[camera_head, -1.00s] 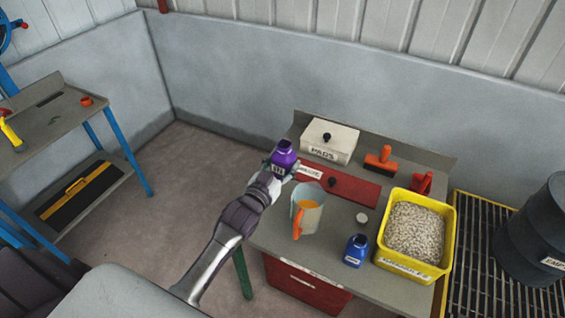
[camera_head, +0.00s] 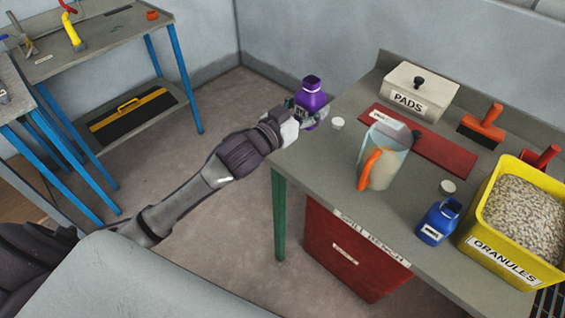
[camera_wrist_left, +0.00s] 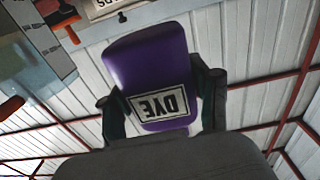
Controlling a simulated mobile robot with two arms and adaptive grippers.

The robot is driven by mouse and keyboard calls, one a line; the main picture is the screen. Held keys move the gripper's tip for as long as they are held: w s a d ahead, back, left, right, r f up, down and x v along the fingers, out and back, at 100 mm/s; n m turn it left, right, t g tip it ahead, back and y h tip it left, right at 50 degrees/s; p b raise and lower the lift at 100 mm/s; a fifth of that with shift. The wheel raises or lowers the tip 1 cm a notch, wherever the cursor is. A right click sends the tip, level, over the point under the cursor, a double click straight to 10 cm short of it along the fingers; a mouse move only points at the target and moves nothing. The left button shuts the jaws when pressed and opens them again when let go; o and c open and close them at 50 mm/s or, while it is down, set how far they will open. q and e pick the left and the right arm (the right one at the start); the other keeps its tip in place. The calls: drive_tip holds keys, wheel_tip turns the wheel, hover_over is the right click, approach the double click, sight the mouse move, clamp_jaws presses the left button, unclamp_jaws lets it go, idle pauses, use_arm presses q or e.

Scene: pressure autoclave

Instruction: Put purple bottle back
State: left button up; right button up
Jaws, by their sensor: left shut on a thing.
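The purple bottle (camera_head: 311,95) is upright and open-topped, held at the far left corner of the bench. My left gripper (camera_head: 304,117) is shut around its lower body. In the left wrist view, the purple bottle (camera_wrist_left: 150,70) shows a white DYE label between the two fingers (camera_wrist_left: 160,105). In the head view it appears just outside the bench's left edge; its height above the bench top is hard to tell. A white cap (camera_head: 338,123) lies on the bench just right of it. My right gripper is not in view.
The grey bench (camera_head: 310,160) carries a clear jug with an orange handle (camera_head: 370,168), a red mat (camera_head: 440,148), a PADS box (camera_head: 420,92), a blue bottle (camera_head: 438,222), another white cap (camera_head: 447,186) and a yellow granules tub (camera_head: 495,245). A blue-legged table (camera_head: 110,30) stands at left.

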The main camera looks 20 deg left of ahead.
use_arm(q)
drive_tip(key=shift+s+a+f, duration=0.15)
drive_tip(key=shift+s+f, duration=0.05)
drive_tip(key=shift+f, duration=0.2)
drive_tip(key=shift+a+f+b, duration=0.1)
drive_tip(key=shift+f+b, duration=0.2)
wheel_tip(320, 180, down, 5)
drive_tip(key=shift+s+f, duration=0.1)
drive_tip(key=shift+f, duration=0.05)
wheel_tip(320, 180, down, 4)
drive_tip(key=shift+f+b, duration=0.1)
drive_tip(key=shift+b, duration=0.4)
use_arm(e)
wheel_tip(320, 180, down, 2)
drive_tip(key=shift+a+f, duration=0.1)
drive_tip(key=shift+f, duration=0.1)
use_arm(q)
drive_tip(key=shift+f, duration=0.1)
drive_tip(key=o, duration=1.4)
drive_tip(key=shift+o, duration=0.2)
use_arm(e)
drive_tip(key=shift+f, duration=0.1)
